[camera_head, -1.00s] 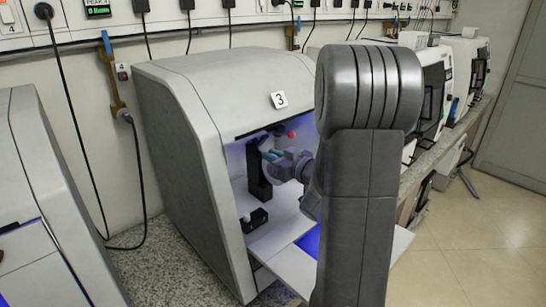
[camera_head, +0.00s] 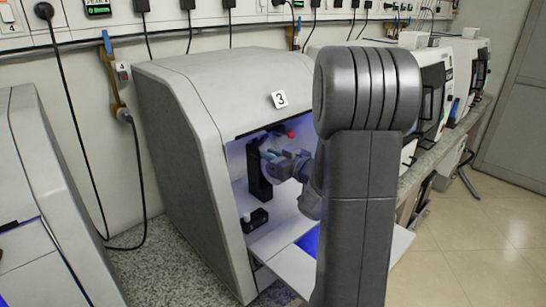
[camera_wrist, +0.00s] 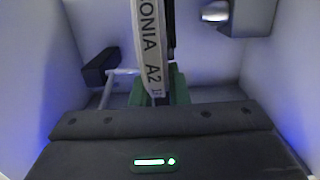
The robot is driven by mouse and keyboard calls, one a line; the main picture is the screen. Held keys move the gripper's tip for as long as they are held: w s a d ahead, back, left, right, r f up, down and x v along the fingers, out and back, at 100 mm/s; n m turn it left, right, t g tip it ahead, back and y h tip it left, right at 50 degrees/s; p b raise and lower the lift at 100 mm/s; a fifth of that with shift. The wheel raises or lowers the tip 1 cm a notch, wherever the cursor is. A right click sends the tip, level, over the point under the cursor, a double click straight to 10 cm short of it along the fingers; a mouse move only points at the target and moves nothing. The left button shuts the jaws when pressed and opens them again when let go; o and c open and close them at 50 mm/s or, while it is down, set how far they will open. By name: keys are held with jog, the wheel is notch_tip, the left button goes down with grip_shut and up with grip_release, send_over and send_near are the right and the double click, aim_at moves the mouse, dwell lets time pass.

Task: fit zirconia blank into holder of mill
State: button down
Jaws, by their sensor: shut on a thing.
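My gripper (camera_head: 272,163) is inside the open mill (camera_head: 170,85) marked 3. In the wrist view its green fingers (camera_wrist: 178,88) are shut on the zirconia blank (camera_wrist: 150,45), a white disc seen edge-on, with "ONIA A2" readable on its rim. The blank stands upright, and its upper end runs out of the picture. The black holder (camera_head: 256,172) stands upright in the chamber, right beside the gripper's tip. A dark part shows just behind the blank in the wrist view. I cannot tell whether the blank touches the holder or sits in it.
A red knob (camera_head: 292,134) is above the gripper. A black block (camera_head: 254,219) lies low in the chamber; a metal spindle (camera_wrist: 215,13) shows at upper right in the wrist view. The lowered door (camera_head: 285,235) is under my arm. Chamber walls are close on both sides.

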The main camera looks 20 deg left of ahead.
jog(key=shift+f+b+x, duration=0.15)
jog(key=shift+b+x, duration=0.15)
jog(key=shift+x, duration=0.55)
jog(key=shift+f+b+x, duration=0.2)
jog(key=shift+b+x, duration=0.05)
jog(key=shift+x, duration=0.55)
jog(key=c, duration=1.4)
grip_release()
jog(key=shift+s+d+f, duration=0.1)
jog(key=shift+d+f, duration=0.05)
jog(key=shift+d, duration=0.1)
jog(key=shift+o, duration=0.4)
jog(key=b+v, duration=0.1)
jog(key=v, duration=1.2)
jog(key=shift+d+b, duration=0.15)
jog(key=shift+b, duration=0.25)
jog(key=p+x, duration=0.2)
jog(key=x, duration=1.1)
jog(key=shift+a, duration=0.4)
jog(key=shift+d+r, duration=0.15)
jog(key=shift+r, duration=0.05)
jog(key=shift+d+f, duration=0.1)
